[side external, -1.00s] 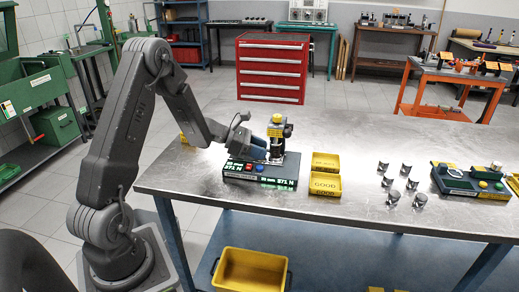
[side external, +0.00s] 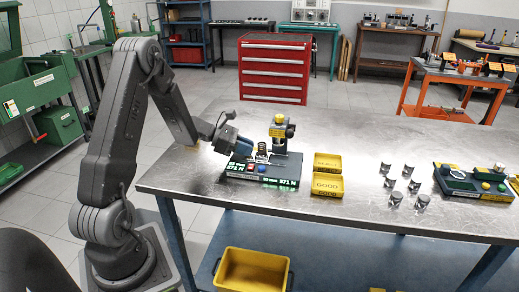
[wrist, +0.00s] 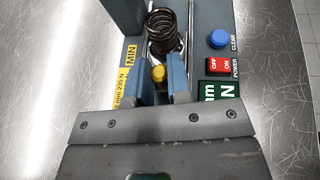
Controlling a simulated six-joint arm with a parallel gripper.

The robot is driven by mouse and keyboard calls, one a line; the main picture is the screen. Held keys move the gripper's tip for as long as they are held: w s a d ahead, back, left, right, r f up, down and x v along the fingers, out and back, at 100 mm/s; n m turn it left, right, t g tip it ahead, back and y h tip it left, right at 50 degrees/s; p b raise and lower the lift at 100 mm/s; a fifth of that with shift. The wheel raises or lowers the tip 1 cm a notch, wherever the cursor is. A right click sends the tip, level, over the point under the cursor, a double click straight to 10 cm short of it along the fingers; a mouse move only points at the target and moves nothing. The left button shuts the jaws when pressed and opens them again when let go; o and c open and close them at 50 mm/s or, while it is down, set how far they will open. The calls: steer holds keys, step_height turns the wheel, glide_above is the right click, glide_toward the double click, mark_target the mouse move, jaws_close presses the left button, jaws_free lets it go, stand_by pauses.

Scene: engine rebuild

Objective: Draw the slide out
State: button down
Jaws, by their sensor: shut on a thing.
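The spring tester (side external: 264,170) is a dark low box with a lit display and an upright press head (side external: 280,130) topped in yellow. The slide (wrist: 176,46) sticks out of the tester toward my gripper. A dark coil spring (wrist: 164,24) stands on it, and the spring also shows in the side view (side external: 262,153), left of the press head. My gripper (wrist: 161,72) is shut on the slide's yellow knob (wrist: 158,73), with a blue-grey finger on each side. In the side view my gripper (side external: 230,145) is at the tester's left end. The slide's far end is hidden.
Red and blue buttons (wrist: 220,52) sit on the tester's top, close to the right finger. Several metal cylinders (side external: 405,183) and a green fixture (side external: 472,183) are farther right on the steel bench.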

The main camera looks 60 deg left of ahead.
mark_target(233, 155)
steer(key=s+a, duration=0.3)
steer(key=shift+a, duration=0.1)
steer(key=c, duration=1.1)
jaws_free()
steer(key=shift+s, duration=0.1)
steer(key=v, duration=0.7)
steer(key=shift+s+a, duration=0.15)
steer(key=shift+s, duration=0.05)
